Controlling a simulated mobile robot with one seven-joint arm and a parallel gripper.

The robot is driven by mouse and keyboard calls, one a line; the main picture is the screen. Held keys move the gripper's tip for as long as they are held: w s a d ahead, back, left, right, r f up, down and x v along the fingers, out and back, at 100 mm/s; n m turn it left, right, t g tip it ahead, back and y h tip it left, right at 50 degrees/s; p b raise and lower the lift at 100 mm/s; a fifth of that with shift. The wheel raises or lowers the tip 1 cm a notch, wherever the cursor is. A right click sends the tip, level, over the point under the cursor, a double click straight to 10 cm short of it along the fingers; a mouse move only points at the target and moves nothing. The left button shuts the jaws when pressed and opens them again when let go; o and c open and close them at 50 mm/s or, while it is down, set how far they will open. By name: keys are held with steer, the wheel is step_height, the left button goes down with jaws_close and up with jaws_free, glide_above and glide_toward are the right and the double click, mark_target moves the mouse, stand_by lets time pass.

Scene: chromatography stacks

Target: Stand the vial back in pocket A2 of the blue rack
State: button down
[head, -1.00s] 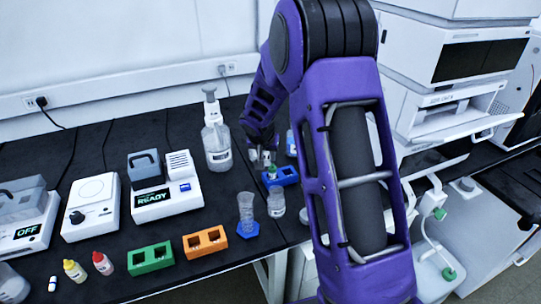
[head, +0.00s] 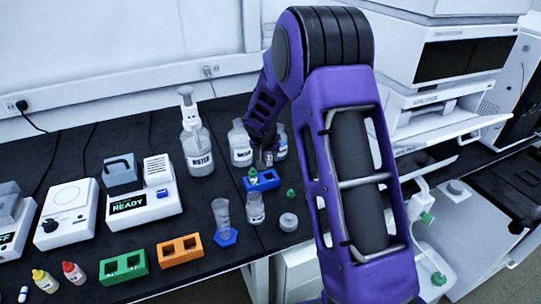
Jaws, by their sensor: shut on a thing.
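The blue rack (head: 262,182) stands on the black bench, left of my arm's forearm. A green cap (head: 252,172) shows at its left end. My gripper (head: 263,160) points down just above and behind the rack. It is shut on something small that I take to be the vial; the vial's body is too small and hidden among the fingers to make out. I cannot tell whether it touches the rack, and pocket labels are not readable. Another green-capped item (head: 291,194) is just right of the rack, close to my forearm.
Bottles (head: 240,145) stand behind my gripper, and a wash bottle (head: 197,150) to the left. A beaker (head: 255,208), a cylinder on a blue base (head: 225,236) and a grey round item (head: 288,222) are in front. Orange (head: 180,250) and green (head: 124,267) racks lie further left.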

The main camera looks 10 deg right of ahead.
mark_target(270, 173)
steer(key=shift+f+b, duration=1)
steer(key=shift+f, duration=1.05)
steer(key=shift+b, duration=0.75)
steer(key=shift+f, duration=0.1)
steer(key=shift+f+b, duration=0.85)
steer(key=shift+b, duration=0.1)
steer(key=shift+s+f, duration=0.1)
steer(key=shift+f, duration=0.1)
